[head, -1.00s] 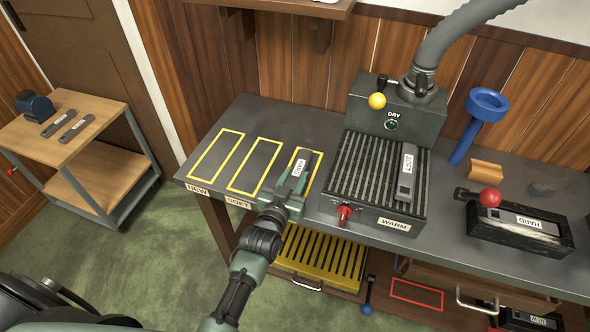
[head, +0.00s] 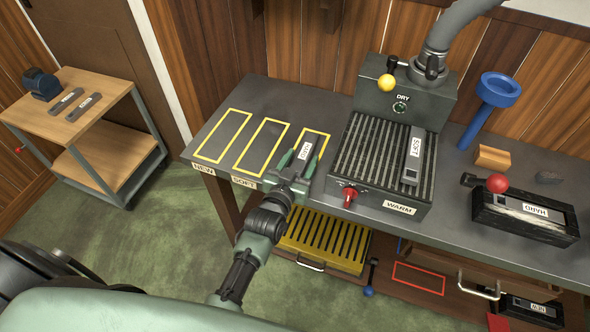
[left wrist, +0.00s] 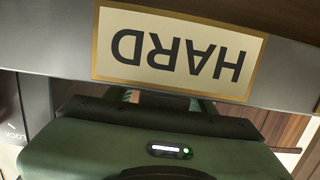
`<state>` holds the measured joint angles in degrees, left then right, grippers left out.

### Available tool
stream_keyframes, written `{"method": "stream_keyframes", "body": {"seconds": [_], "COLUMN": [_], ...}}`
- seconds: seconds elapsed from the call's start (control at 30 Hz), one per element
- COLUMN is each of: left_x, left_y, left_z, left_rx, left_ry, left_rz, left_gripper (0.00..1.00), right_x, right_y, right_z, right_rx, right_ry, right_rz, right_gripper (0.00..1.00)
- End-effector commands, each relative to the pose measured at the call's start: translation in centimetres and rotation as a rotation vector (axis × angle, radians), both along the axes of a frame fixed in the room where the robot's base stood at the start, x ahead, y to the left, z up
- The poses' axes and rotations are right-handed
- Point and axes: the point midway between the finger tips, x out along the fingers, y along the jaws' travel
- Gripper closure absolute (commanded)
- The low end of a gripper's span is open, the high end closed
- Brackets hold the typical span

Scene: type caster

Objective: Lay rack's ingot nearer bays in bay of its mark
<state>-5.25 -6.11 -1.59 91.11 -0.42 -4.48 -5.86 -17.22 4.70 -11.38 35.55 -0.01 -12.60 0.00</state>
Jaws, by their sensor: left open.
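A dark grey ingot with a white label (head: 305,150) lies in the third yellow-outlined bay (head: 325,144) from the left, roughly along its length. Its label is too small to read surely. My left gripper (head: 298,163) is over the near part of this bay, open, with its green fingers on either side of the ingot. In the left wrist view, a plate reading HARD (left wrist: 180,48) appears upside down on a grey edge. The other two bays, with plates NEW (head: 203,168) and SOFT (head: 244,182), are empty. Another ingot, labelled SOFT (head: 411,170), lies on the black slatted WARM rack (head: 368,165). My right gripper is out of view.
A red knob (head: 349,195) sticks out of the rack's front. Right of the rack stand a blue funnel-like stand (head: 490,110), a wooden block (head: 492,158) and a black HARD-marked holder (head: 523,215). A wooden cart (head: 75,125) with two bars stands left.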

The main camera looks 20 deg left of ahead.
Motion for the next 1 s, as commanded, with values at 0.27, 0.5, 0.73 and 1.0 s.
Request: {"method": "stream_keyframes", "body": {"seconds": [0.27, 0.5, 0.73, 1.0], "left_x": [-5.4, -9.9, -11.6, -11.6], "left_y": [0.2, 0.3, 0.4, 0.4], "left_z": [0.5, 1.2, 1.6, 1.6], "left_rx": [0.0, 0.0, 0.0, 0.0], "left_ry": [0.006, 0.005, 0.004, 0.002], "left_rz": [-0.001, -0.001, -0.001, -0.001], "left_gripper": [0.46, 0.46, 0.46, 0.46], "right_x": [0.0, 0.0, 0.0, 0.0], "right_y": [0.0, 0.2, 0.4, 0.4], "right_z": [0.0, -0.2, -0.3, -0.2], "right_rx": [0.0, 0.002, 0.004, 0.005], "right_ry": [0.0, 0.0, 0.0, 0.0], "right_rz": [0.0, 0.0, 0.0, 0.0], "right_gripper": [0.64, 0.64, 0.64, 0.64]}}
